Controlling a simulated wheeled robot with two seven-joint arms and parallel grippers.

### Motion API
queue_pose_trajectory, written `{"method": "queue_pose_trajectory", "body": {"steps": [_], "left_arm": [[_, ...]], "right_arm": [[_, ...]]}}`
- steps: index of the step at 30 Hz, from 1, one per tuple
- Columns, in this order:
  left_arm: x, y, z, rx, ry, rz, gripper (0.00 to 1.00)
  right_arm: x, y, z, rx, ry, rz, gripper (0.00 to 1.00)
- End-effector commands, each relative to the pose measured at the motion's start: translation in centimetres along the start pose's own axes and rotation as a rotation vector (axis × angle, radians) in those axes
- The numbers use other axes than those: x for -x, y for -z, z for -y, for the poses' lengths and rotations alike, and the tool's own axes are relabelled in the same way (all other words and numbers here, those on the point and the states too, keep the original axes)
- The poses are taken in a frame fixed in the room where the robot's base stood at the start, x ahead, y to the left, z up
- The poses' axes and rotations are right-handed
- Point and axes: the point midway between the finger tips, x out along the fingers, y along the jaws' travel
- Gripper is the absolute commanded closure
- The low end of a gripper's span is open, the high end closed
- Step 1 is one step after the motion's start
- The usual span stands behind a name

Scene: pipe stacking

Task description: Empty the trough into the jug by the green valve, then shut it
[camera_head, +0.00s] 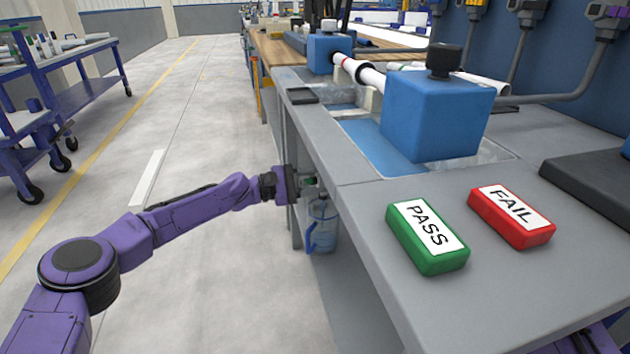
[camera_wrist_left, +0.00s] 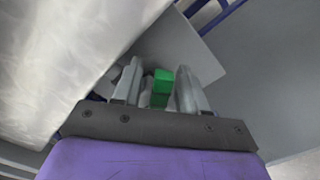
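The trough (camera_head: 365,140) is a recessed basin in the grey bench top, with a blue bottom and what looks like water in it. The clear bluish jug (camera_head: 322,225) with a blue handle is at the bench's side, below my left gripper (camera_head: 308,183). In the left wrist view, the green valve handle (camera_wrist_left: 162,88) lies between the two fingers of my left gripper (camera_wrist_left: 160,92). The fingers stand apart around it; whether they press on it is not clear. The valve's body is mostly hidden. My right gripper is out of view.
Two blue blocks (camera_head: 438,115) hold a white pipe (camera_head: 365,75) over the trough. A green PASS block (camera_head: 427,237) and a red FAIL block (camera_head: 512,217) lie on the bench's near part. The floor left of the bench is clear; blue carts (camera_head: 75,90) stand far left.

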Motion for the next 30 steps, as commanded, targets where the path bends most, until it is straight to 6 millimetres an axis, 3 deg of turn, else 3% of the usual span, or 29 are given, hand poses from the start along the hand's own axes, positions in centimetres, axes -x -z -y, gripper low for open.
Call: {"method": "queue_pose_trajectory", "body": {"steps": [8, 11, 21, 30], "left_arm": [[0.4, 0.0, -0.1, 0.000, -0.001, -0.002, 0.58], [1.8, 0.0, -0.3, 0.000, -0.002, -0.004, 0.58], [9.3, 0.0, -0.2, 0.000, -0.001, -0.003, 0.58], [10.6, 0.0, 0.0, 0.000, 0.000, 0.000, 0.58]], "right_arm": [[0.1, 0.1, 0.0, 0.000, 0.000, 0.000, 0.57], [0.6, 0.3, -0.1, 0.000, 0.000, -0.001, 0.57], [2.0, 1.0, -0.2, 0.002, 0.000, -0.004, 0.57], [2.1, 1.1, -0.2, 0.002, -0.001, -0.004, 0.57]]}}
